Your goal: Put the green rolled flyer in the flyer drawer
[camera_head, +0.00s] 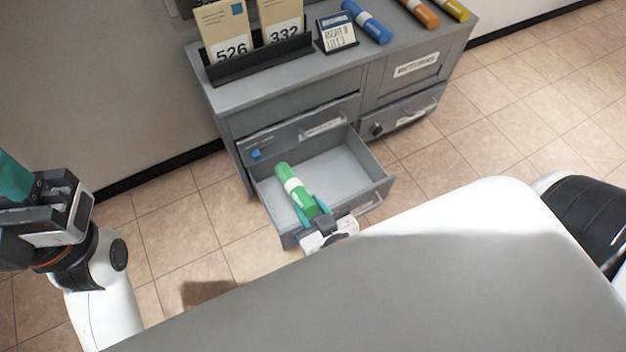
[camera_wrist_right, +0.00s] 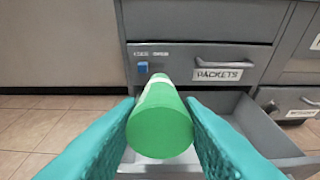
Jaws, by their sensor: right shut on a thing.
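The green rolled flyer (camera_head: 293,189) has a white band and is held by my right gripper (camera_head: 320,215) over the left part of an open drawer (camera_head: 370,200). In the right wrist view the flyer (camera_wrist_right: 160,120) points away between the two teal fingers, which press on its sides. The open drawer (camera_wrist_right: 255,125) also shows there, below and behind the flyer. I cannot tell whether the flyer touches the drawer floor. Its label is hidden in the head view. My left gripper (camera_head: 60,200) is at the left edge, away from the cabinet; its fingertips are not clear.
The grey cabinet (camera_head: 290,105) has a shut drawer labelled PACKETS (camera_wrist_right: 222,74) above the open one. On top are envelopes in a black holder (camera_head: 262,65), a small sign (camera_head: 337,35), and blue (camera_head: 366,22), orange (camera_head: 420,12) and yellow (camera_head: 452,9) rolls. A grey surface (camera_head: 400,300) fills the foreground.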

